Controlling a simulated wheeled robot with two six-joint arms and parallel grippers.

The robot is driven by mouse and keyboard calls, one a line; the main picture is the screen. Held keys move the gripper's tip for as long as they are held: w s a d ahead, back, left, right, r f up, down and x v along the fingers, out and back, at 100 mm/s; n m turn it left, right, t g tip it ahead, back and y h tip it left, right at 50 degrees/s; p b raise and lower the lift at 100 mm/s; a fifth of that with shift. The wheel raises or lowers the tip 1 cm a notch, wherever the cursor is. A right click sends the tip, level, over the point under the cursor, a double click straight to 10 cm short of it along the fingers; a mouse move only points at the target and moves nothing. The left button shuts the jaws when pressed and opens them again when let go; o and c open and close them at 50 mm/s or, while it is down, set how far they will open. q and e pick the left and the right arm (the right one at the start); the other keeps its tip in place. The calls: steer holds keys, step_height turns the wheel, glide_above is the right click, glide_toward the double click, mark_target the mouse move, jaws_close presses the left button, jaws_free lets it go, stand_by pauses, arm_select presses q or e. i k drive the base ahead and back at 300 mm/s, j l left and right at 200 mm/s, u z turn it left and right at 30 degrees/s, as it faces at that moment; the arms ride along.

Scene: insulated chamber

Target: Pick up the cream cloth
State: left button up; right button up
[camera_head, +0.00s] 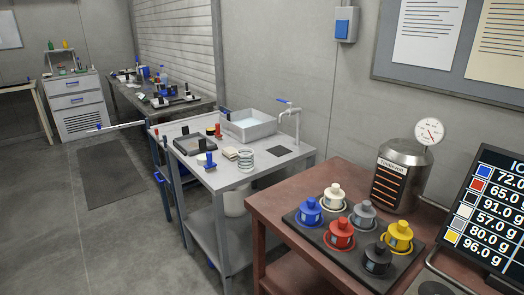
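A small cream item (231,153), which looks like a folded cloth, lies on the grey metal sink table (225,178) in the middle of the view. It sits between a small blue-topped item (210,160) on its left and a stack of pale rings (245,160) on its right. It is small in the picture, so its folds cannot be made out. Neither of my grippers is in view.
The sink basin (249,125) and a dark tray (194,144) stand behind the cream item. A red-brown table (270,205) with several coloured lidded pots, a metal canister (402,175) and a screen (488,205) is at right.

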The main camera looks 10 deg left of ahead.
mark_target(230, 153)
steer(key=i+j+z, duration=0.15)
steer(key=j, duration=0.2)
steer(key=i+j+z, duration=0.15)
steer(key=j, duration=0.25)
steer(key=i+j+z, duration=0.1)
steer(key=j, duration=0.3)
steer(key=i+j+z, duration=0.15)
steer(key=j, duration=0.25)
steer(key=i+j+z, duration=0.15)
steer(key=j, duration=0.3)
